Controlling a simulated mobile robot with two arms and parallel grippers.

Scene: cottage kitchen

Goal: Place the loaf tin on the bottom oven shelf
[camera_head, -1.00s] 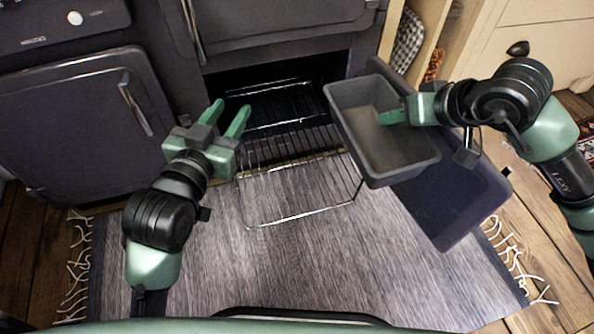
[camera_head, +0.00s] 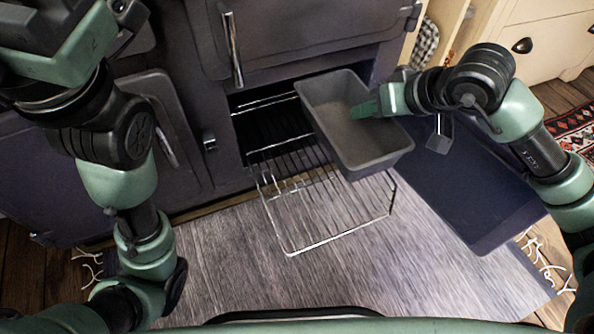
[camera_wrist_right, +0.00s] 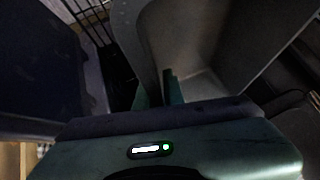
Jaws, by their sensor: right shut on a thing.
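The dark grey loaf tin (camera_head: 345,120) is upright and empty, in the air over the right side of the pulled-out wire oven shelf (camera_head: 318,212). My right gripper (camera_head: 365,109) is shut on the tin's right wall. In the right wrist view, the fingers (camera_wrist_right: 156,92) are on either side of the tin's wall (camera_wrist_right: 158,35). The shelf sticks out of the low, dark oven opening (camera_head: 265,120); the tin hides part of it. My left arm is raised at the left; its gripper body (camera_head: 60,60) shows at the top left, but no fingertips are visible.
The oven door (camera_head: 460,190) hangs open at the right, beside the shelf. A closed stove door (camera_head: 165,125) is at the left. A grey rug (camera_head: 220,255) covers the floor in front. A checked cloth (camera_head: 427,45) is in the cabinet gap at the back right.

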